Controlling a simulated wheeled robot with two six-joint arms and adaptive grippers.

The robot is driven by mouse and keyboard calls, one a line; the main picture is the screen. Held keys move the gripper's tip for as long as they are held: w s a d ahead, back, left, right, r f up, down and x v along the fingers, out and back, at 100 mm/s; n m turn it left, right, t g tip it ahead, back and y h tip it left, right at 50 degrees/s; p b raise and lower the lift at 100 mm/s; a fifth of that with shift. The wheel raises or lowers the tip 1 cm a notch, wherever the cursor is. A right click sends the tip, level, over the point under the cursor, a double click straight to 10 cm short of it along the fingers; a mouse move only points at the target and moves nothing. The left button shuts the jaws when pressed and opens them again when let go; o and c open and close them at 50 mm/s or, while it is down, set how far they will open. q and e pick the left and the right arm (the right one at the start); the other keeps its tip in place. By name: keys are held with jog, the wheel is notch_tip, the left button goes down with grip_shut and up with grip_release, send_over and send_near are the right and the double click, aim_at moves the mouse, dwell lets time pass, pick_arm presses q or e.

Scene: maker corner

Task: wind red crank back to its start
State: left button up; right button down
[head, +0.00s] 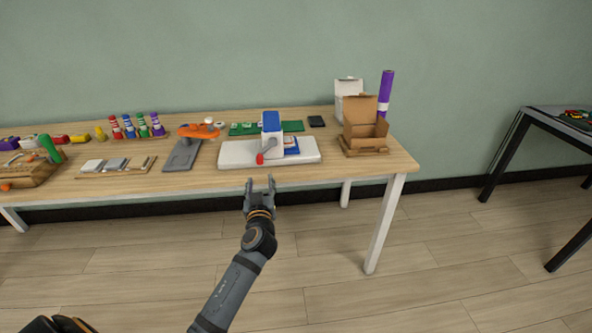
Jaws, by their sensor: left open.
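The red crank knob (260,159) shows at the front of a small device with a blue-topped upright block (271,123) on a white base (234,154). A grey crank arm (267,147) runs from the knob up to the block. My left gripper (260,182) is open and empty, just in front of the table's front edge, a little below the red knob in the picture and apart from it. My right gripper is not in view.
On the wooden table (390,163), an open cardboard box (364,130) stands right of the device, with a purple roll (386,94) behind it. An orange-topped device on a grey base (182,156) stands left. The floor in front is clear.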

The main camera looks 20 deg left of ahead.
aim_at(260, 163)
pick_arm(q)
jog(key=x, duration=0.7)
jog(key=r+x, duration=0.1)
jog(key=x, duration=0.2)
jog(key=shift+w+a+r+p, duration=0.1)
jog(key=shift+a+p, duration=0.05)
jog(key=shift+p, duration=0.15)
grip_shut()
